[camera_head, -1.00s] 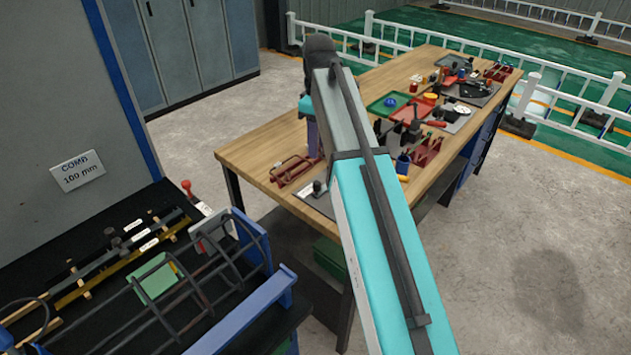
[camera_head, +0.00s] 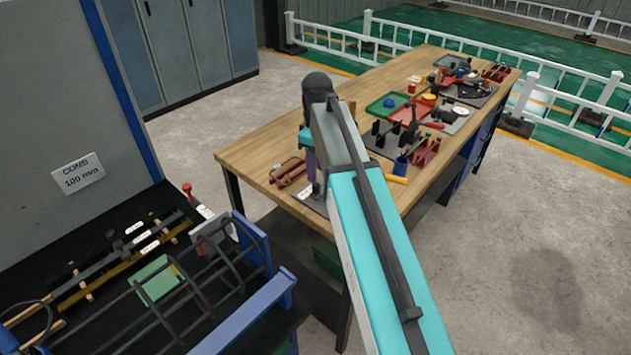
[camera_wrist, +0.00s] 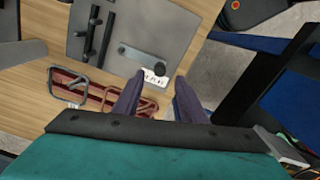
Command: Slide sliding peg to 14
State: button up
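My gripper (camera_wrist: 160,82) is open, its two dark fingers apart with nothing held between them. In the head view, my gripper (camera_head: 312,180) points down over the near corner of the wooden workbench. In the wrist view, a grey plate (camera_wrist: 172,22) lies on the bench beyond the fingertips. On it are two black bars (camera_wrist: 98,35) and a grey rounded strip (camera_wrist: 140,58) with a round, peg-like end. A small white label (camera_wrist: 152,77) sits just beyond the fingertips, too small to read. I cannot tell for certain which part is the sliding peg.
Red holders with metal stirrups (camera_wrist: 80,88) lie left of the fingers. The bench edge and a dark blue frame (camera_wrist: 270,85) are at right. In the head view, trays and tools (camera_head: 415,105) fill the bench further back; a rebar cage (camera_head: 190,275) stands lower left.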

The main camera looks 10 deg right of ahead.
aim_at(317, 185)
jog(key=shift+f+p, duration=0.6)
jog(key=shift+f, duration=2.45)
grip_shut()
